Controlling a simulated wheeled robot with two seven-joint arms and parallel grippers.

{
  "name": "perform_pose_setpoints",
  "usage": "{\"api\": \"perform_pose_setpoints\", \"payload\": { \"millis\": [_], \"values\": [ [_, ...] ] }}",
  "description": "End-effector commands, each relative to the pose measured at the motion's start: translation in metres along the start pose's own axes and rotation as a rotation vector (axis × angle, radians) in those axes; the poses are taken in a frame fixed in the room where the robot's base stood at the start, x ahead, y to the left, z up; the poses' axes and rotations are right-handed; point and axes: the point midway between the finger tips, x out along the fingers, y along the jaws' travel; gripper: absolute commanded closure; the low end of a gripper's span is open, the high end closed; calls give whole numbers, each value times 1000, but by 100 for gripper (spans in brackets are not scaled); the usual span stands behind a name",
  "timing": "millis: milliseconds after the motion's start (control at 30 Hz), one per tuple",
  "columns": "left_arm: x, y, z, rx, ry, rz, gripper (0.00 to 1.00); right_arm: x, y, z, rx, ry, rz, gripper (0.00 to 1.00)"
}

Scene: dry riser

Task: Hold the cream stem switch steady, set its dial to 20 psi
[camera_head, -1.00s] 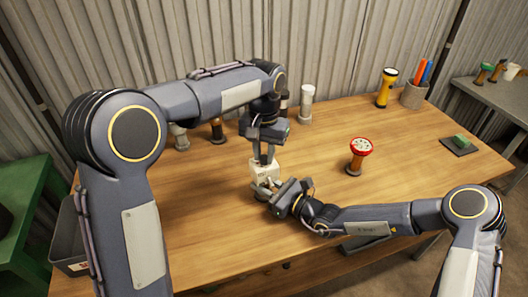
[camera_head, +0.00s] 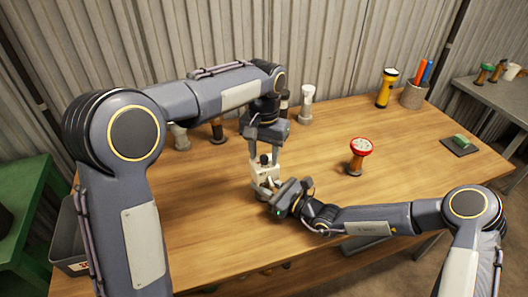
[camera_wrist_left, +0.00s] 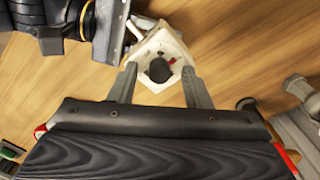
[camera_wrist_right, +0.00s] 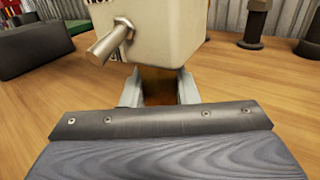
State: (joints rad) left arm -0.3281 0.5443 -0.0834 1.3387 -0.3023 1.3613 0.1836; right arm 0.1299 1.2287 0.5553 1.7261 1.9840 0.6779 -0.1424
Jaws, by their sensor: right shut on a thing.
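The cream stem switch (camera_head: 263,172) stands upright near the middle of the wooden table. In the right wrist view its cream body (camera_wrist_right: 170,35) has a metal stub on one side, and a brown stem (camera_wrist_right: 157,88) runs below it. My right gripper (camera_head: 269,193) is shut on that stem. My left gripper (camera_head: 264,157) points down over the switch, open, its fingers apart. In the left wrist view the dark round dial knob (camera_wrist_left: 158,70) shows between and beyond the fingertips, with a small red mark beside it. The dial setting is not legible.
A red-topped stem switch (camera_head: 360,150) stands to the right. A white-topped one (camera_head: 306,105) and several darker ones stand at the back. A yellow torch (camera_head: 386,90) and a pen cup (camera_head: 413,95) are at the back right. The front right of the table is clear.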

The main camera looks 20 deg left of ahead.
Motion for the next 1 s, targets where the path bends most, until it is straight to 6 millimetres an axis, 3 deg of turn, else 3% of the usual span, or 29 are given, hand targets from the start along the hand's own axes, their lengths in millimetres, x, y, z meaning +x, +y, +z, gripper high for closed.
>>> {"api": "perform_pose_setpoints", "payload": {
  "millis": [267, 700, 1000],
  "values": [
    [-12, 0, -1, 0, 4, 1, 56, 0, 0, 0, -1, 0, -1, 100],
    [-99, 0, -1, 0, 4, 1, 56, 0, 0, 0, -1, 0, 0, 100],
    [-120, 0, 0, 1, 0, 0, 56, 0, 0, 0, -1, 0, 0, 100]
  ]
}}
